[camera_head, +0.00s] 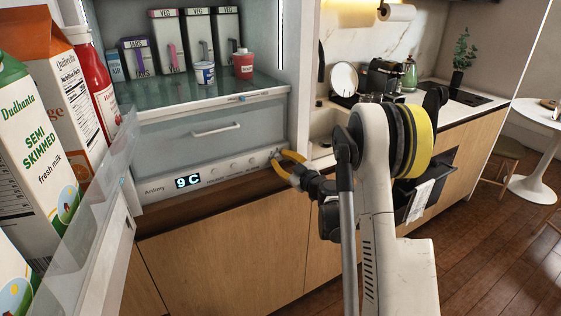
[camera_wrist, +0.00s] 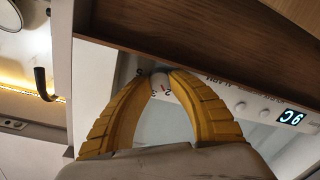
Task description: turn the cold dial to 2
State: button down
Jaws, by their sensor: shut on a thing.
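The cold dial (camera_wrist: 159,82) is a small pale knob at the right end of the fridge's control panel (camera_head: 222,171). It sits between the two yellow fingertips of my gripper (camera_wrist: 160,77), which are shut on it from both sides. Small printed numbers show around the dial in the wrist view; which one it points to I cannot tell. In the head view my gripper (camera_head: 281,163) reaches the panel's right end from the right, and its fingers hide the dial.
Several small buttons line the panel between display and dial. A drawer (camera_head: 215,129) is above the panel, and a wooden cabinet front (camera_head: 225,250) is below. The open fridge door's clear shelf (camera_head: 85,225) with cartons (camera_head: 30,150) stands at left. The kitchen counter (camera_head: 465,97) is at right.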

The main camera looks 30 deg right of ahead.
jog(key=c, duration=1.2)
grip_release()
jog(key=shift+o, duration=0.2)
